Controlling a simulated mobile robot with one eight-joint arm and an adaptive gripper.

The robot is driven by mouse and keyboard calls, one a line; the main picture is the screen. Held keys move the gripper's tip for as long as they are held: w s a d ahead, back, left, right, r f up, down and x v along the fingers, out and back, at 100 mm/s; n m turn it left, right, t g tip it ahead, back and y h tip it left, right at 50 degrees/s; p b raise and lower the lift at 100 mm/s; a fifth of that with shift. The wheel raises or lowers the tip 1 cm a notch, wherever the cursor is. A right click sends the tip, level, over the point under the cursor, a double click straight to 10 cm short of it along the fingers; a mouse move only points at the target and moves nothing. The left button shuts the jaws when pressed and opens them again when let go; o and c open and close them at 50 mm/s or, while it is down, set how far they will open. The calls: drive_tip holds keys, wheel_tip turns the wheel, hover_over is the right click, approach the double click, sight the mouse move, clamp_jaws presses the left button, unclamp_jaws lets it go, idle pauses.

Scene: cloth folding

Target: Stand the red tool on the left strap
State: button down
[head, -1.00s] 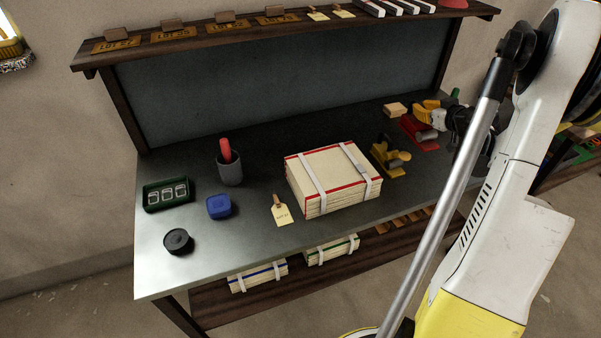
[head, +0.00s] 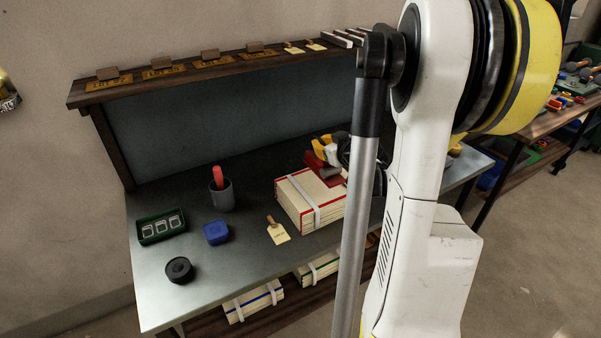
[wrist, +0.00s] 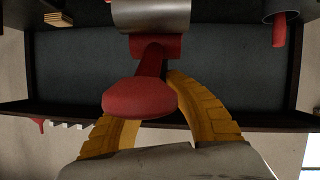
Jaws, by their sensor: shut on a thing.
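The red tool (head: 322,166) with a grey metal cylinder is held by my gripper (head: 324,149) over the back part of the strapped bundle (head: 288,208). In the wrist view, the yellow fingers (wrist: 160,100) are shut around the tool's red handle (wrist: 138,97), with the metal cylinder (wrist: 152,14) beyond it. The left strap (head: 305,197) is a pale band across the bundle's top and down its front. The tool appears above and to the right of this strap; I cannot tell whether it touches the bundle. My arm hides the bundle's right side and the right strap.
A paper tag (head: 278,232) lies left of the bundle. A grey cup (head: 222,197) with a red-handled item, a blue box (head: 216,232), a green tray (head: 162,227) and a black disc (head: 179,269) stand on the left. A shelf (head: 190,73) runs behind.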

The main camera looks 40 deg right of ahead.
drive_tip(key=shift+w+a+f+b, duration=0.65)
drive_tip(key=shift+w+a+f, duration=0.15)
drive_tip(key=shift+f, duration=0.5)
drive_tip(key=shift+w+a+f+b, duration=0.7)
drive_tip(key=shift+a+f, duration=0.1)
drive_tip(key=shift+f, duration=0.5)
drive_tip(key=shift+w+a+f+b, duration=0.65)
drive_tip(key=shift+w+a+f, duration=0.15)
drive_tip(key=shift+f, duration=0.5)
drive_tip(key=shift+f, duration=0.15)
drive_tip(key=c, duration=1.7)
unclamp_jaws()
drive_tip(key=shift+o, duration=0.7)
